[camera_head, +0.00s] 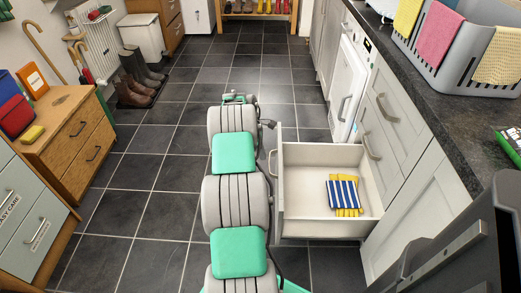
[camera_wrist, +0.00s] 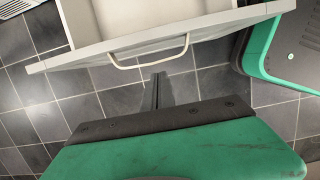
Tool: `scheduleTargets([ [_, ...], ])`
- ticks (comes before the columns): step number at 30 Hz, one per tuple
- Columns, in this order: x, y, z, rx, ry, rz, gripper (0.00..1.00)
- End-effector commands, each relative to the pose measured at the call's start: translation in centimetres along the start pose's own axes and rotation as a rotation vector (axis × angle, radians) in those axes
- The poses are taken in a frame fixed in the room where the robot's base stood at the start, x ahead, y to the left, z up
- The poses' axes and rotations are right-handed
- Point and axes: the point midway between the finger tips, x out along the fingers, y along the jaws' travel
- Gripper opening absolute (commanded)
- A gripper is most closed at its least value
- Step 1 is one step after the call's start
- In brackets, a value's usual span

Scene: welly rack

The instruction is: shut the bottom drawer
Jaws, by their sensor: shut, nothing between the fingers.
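The bottom drawer (camera_head: 298,227) is pulled well out from the right-hand cabinets in the head view. Its pale front (camera_head: 280,190) faces left, with a bar handle (camera_head: 272,163). A blue-and-white striped cloth (camera_head: 343,194) and a yellow cloth (camera_head: 349,212) lie inside it. In the wrist view the drawer front (camera_wrist: 95,58) and its handle (camera_wrist: 150,59) cross the top. My gripper (camera_wrist: 158,78) is shut and empty, its fingertips pointing toward the drawer front, just below the handle in that picture. Any contact is unclear. My arm hides the gripper in the head view.
A grey basket (camera_head: 465,62) with cloths stands on the dark worktop (camera_head: 455,115) at right. A wooden cabinet (camera_head: 75,150) and boots (camera_head: 135,80) line the left. The tiled floor (camera_head: 140,175) between is clear left of my arm.

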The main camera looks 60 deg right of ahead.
Motion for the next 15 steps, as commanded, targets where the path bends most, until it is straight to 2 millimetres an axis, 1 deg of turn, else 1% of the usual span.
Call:
scheduleTargets([
  [1, 1.5, -0.1, 0.0, 0.001, 0.0, -0.003, 0.0],
  [4, 3.6, -0.1, -0.1, 0.001, 0.0, -0.003, 0.0],
  [6, 3.6, 0.1, 1.4, 0.005, 0.001, 0.001, 0.0],
  [9, 4.0, 0.0, 2.8, 0.003, 0.001, 0.001, 0.0],
  [12, 4.1, 0.0, 3.6, 0.002, 0.0, 0.001, 0.0],
  [15, 4.1, 0.0, 3.8, 0.001, 0.0, 0.001, 0.0],
])
